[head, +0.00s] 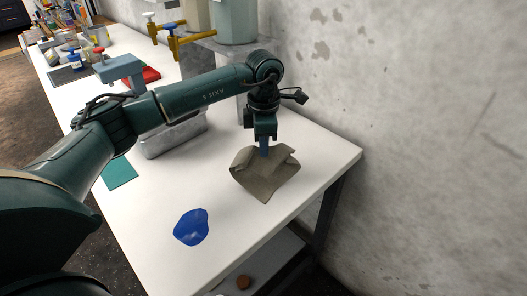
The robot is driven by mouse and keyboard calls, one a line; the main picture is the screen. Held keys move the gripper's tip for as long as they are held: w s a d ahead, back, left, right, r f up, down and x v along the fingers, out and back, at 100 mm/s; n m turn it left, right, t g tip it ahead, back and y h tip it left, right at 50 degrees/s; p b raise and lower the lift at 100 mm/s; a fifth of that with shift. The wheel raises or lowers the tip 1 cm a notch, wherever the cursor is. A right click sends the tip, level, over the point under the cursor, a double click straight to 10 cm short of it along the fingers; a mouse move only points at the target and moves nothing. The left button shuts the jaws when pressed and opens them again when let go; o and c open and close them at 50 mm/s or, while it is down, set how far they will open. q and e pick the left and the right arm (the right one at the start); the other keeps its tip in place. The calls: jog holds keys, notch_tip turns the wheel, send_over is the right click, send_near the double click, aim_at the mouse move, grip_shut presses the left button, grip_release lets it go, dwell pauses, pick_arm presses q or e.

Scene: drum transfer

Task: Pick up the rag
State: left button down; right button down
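The rag (265,178) is a crumpled grey-brown cloth near the right end of the white table. My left arm reaches in from the left and bends down over it. My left gripper (265,149) points down at the top of the rag, with its fingertips at or in the folds. The cloth's upper edge is raised around the fingers. I cannot tell whether the fingers are closed on it. My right gripper is not in view.
A blue puddle-like patch (191,227) lies on the white table (245,228) left of the rag. A grey metal block (175,138) and yellow-handled valves (190,44) stand behind. A rough wall (420,120) bounds the right side. A lower shelf holds a brown round object (243,282).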

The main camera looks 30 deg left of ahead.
pick_arm(q)
notch_tip(320, 180, up, 12)
jog(key=p, duration=0.3)
dwell(0.3)
jog(key=shift+f, duration=0.1)
